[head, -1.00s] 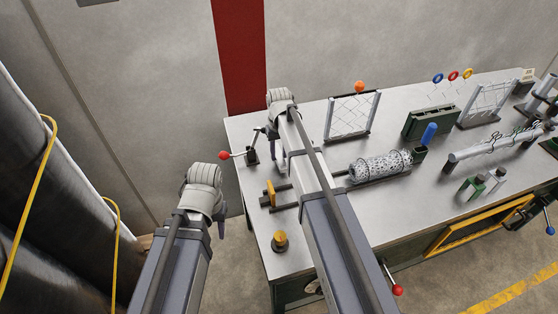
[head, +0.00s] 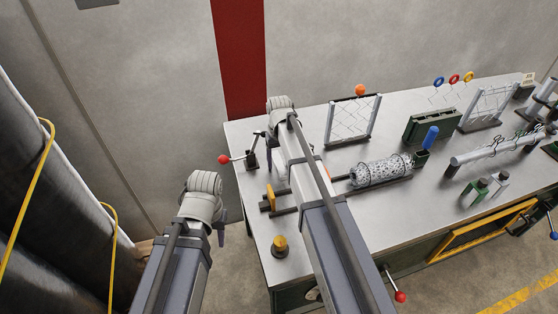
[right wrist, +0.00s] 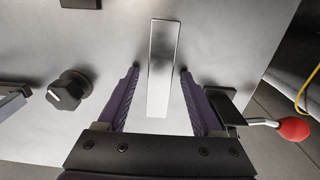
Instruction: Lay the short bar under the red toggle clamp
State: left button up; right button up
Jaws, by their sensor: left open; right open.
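The short bar (right wrist: 163,60) is a plain pale metal strip on the steel bench top in the right wrist view. My right gripper (right wrist: 160,72) is open, with its purple fingers on either side of the bar, apart from it. The toggle clamp's red ball handle (right wrist: 293,128) sticks out to the right of the right finger. In the head view the clamp (head: 250,159) stands near the bench's left edge beside my right gripper (head: 271,152), and my arm hides the bar. My left gripper (head: 222,220) hangs left of the bench, open and empty.
A black knob (right wrist: 68,92) stands left of the fingers.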

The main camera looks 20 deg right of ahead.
aim_at(279, 163)
jog(key=shift+r, duration=0.15)
notch_tip(279, 163, up, 12)
jog(key=p, duration=1.2)
jog(key=s+a+n, duration=0.1)
jog(key=s+a, duration=0.3)
jog(key=s, duration=0.4)
jog(key=s+a+n, duration=0.1)
jog(key=s+a, duration=0.4)
jog(key=s, duration=0.3)
jog(key=s+a+n+h, duration=0.1)
jog(key=s+a, duration=0.3)
jog(key=s, duration=0.4)
jog(key=shift+a, duration=0.15)
